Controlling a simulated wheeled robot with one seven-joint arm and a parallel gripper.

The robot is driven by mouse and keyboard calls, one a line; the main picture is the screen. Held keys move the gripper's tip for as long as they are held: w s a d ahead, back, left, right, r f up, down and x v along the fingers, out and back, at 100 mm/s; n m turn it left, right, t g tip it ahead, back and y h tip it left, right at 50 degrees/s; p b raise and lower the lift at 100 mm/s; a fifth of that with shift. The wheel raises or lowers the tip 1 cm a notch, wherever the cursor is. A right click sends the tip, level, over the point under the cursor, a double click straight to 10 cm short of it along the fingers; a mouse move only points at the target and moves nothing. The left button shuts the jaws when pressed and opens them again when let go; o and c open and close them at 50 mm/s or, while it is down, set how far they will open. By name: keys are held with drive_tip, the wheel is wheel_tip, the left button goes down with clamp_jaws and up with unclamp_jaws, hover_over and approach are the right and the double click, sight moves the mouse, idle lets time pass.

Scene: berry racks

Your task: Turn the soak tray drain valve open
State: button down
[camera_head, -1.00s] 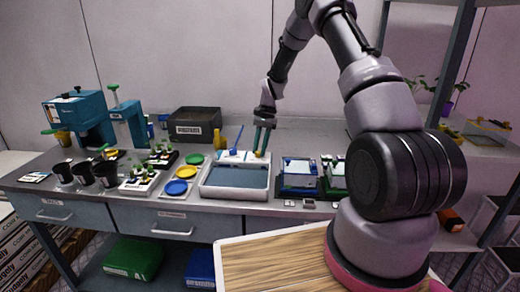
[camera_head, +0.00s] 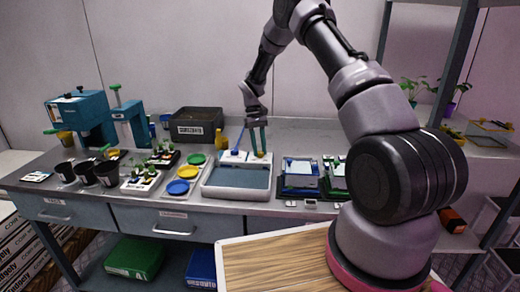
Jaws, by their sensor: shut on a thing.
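The soak tray (camera_head: 234,194) is a white, shallow basin of dark water in the middle of the bench. A white block (camera_head: 233,157) with blue parts stands along its back edge. My gripper (camera_head: 258,152) points down at the right end of this block, its teal fingers shut on a small yellow-orange part there, which I take to be the drain valve (camera_head: 260,155). The fingers hide most of it, so its exact angle cannot be told. A thin blue stick (camera_head: 239,138) leans up from the block just left of the fingers.
Yellow, blue and green discs (camera_head: 178,187) lie left of the tray. Dark trays with blue-framed boxes (camera_head: 299,173) stand close on the right. A dark labelled bin (camera_head: 196,124) is behind left. A wooden-topped surface (camera_head: 275,262) is in front.

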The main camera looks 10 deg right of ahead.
drive_tip(key=shift+a+n+t+h, duration=0.1)
drive_tip(key=shift+n+t+h, duration=0.4)
drive_tip(key=shift+n, duration=1.4)
drive_tip(key=c, duration=0.6)
unclamp_jaws()
drive_tip(key=shift+c, duration=0.2)
drive_tip(key=v, duration=1)
drive_tip(key=shift+w+a+r, duration=0.3)
